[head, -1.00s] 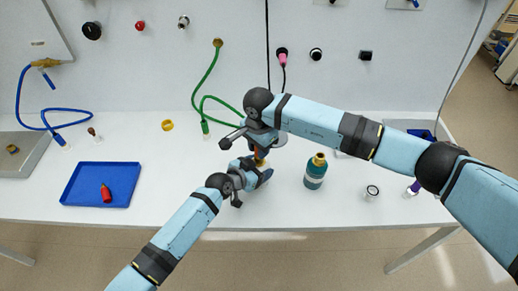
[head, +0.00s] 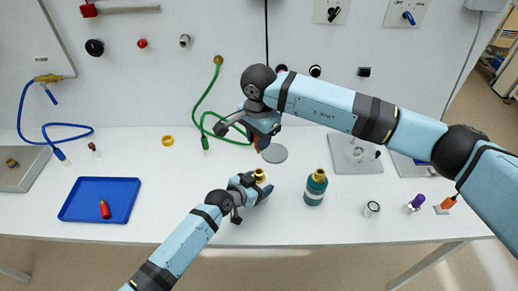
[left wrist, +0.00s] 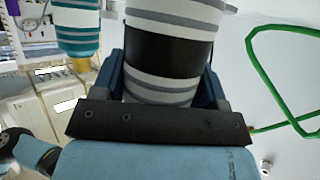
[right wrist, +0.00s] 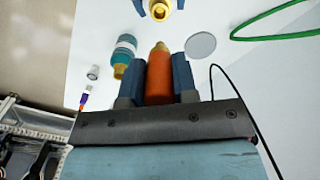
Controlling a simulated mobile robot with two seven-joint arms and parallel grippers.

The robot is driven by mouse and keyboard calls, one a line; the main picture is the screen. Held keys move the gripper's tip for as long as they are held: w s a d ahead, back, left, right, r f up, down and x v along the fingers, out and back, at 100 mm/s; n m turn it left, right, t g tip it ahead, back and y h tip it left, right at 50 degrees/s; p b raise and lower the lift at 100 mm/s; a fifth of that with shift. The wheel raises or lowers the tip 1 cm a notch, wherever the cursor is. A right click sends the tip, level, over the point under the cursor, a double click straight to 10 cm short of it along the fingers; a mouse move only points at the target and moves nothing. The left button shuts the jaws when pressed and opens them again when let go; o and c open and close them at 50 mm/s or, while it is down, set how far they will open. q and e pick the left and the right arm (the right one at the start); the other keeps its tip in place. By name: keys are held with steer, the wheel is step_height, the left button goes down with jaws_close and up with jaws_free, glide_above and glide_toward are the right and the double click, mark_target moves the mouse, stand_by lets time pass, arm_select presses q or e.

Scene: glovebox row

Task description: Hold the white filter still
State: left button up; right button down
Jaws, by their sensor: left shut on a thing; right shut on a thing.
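The white filter (left wrist: 168,45), with a black band and grey stripes, is between the fingers of my left gripper (left wrist: 165,85) in the left wrist view. In the head view my left gripper (head: 256,184) is shut on it above the front of the table, and mostly its gold top (head: 259,175) shows. The open gold ring also shows in the right wrist view (right wrist: 160,6). My right gripper (head: 262,138) is shut on an orange piece with a gold tip (right wrist: 159,75). It is above and behind the filter, apart from it.
A teal bottle (head: 315,188) stands close to the right of the filter. A grey disc (head: 273,153) lies behind. A blue tray (head: 78,212) with a red piece (head: 104,209) is at left. A green hose (head: 196,108) hangs from the back wall. Table between tray and left gripper is clear.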

steer(key=shift+r, duration=3.35)
arm_select(q)
steer(key=o, duration=1.1)
